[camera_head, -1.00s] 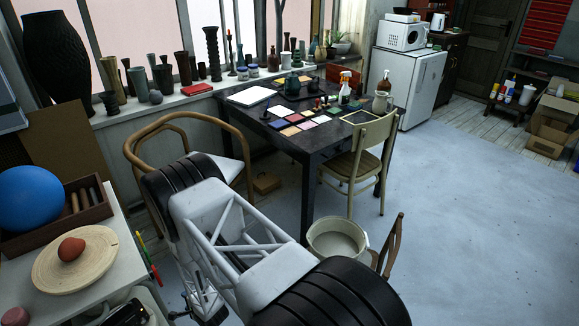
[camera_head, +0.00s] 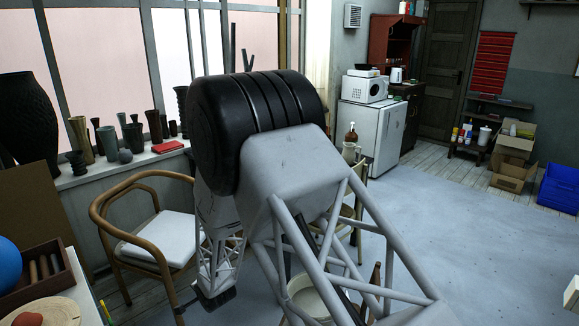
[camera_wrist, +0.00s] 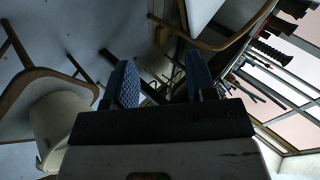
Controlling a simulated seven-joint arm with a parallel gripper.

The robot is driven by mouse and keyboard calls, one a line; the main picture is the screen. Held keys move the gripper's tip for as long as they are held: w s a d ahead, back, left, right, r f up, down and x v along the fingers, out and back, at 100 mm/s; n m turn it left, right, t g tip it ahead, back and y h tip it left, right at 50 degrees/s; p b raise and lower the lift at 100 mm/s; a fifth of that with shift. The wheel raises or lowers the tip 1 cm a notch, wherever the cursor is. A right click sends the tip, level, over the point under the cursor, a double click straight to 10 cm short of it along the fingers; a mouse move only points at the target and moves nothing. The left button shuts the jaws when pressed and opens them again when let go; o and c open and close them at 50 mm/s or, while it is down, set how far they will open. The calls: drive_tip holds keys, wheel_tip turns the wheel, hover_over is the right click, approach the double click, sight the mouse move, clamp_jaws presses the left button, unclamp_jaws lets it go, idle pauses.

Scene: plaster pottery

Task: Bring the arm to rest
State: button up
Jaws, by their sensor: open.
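My gripper (camera_wrist: 161,78) shows in the wrist view with its two blue-padded fingers spread apart. I see nothing held between them. In the head view my arm rises through the middle and folds back down, with its lower end hanging beside the wooden armchair (camera_head: 160,255). The gripper's fingers are not clear in that view. In the wrist view the armchair's frame and pale seat (camera_wrist: 205,12) are at the top, beyond the fingers.
A pale bucket (camera_head: 318,300) stands on the floor behind my arm; it also shows in the wrist view (camera_wrist: 62,125). My arm hides most of the dark table. Vases (camera_head: 80,138) line the windowsill. Floor at right (camera_head: 470,240) is clear.

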drive_tip(key=s+d+r+n+g+h, duration=0.15)
drive_tip(key=s+d+r, duration=0.25)
drive_tip(key=d+r, duration=1)
drive_tip(key=s+d+r+n+h, duration=0.2)
drive_tip(key=s+d+r+h, duration=0.15)
drive_tip(key=d+r, duration=1.05)
drive_tip(key=s+d+r+n+g, duration=0.1)
drive_tip(key=s+d+r, duration=0.2)
drive_tip(key=s+d, duration=0.3)
drive_tip(key=s+d+r+n+g, duration=0.1)
drive_tip(key=s+d+r, duration=0.3)
drive_tip(key=s, duration=1)
drive_tip(key=s+d+r+n+g+h, duration=0.1)
drive_tip(key=s+d+r, duration=0.2)
drive_tip(key=s+d, duration=0.6)
drive_tip(key=shift+s+d+r, duration=0.3)
drive_tip(key=shift+s+r, duration=0.1)
drive_tip(key=shift+s, duration=0.55)
